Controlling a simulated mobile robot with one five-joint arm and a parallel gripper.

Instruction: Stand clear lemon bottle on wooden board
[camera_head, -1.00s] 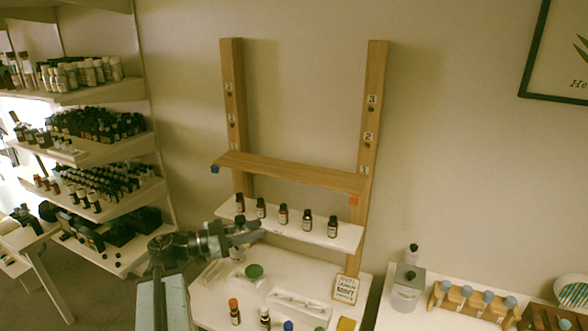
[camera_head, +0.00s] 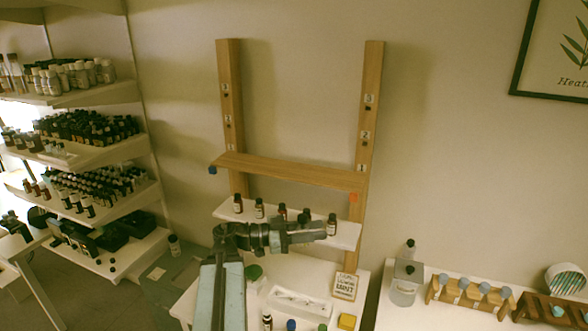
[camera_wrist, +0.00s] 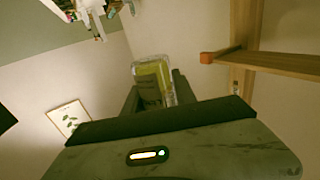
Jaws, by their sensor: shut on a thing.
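The wooden board (camera_head: 290,172) spans two wooden uprights, with a blue end at left and an orange end at right. In the wrist view the board (camera_wrist: 285,63) is at upper right, beyond my gripper. My gripper (camera_head: 318,232) reaches rightward in front of the white shelf, below the board. In the wrist view my gripper (camera_wrist: 153,92) is shut on the clear lemon bottle (camera_wrist: 152,80), a see-through bottle with yellow-green colour and a pale label. The bottle's lower part is hidden by the gripper body. I cannot make the bottle out in the head view.
The white shelf (camera_head: 345,236) under the board carries several dark bottles (camera_head: 259,208), some partly behind my arm. A sign (camera_head: 345,286), a clear tray and small bottles are on the white table below. The board's top is bare.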

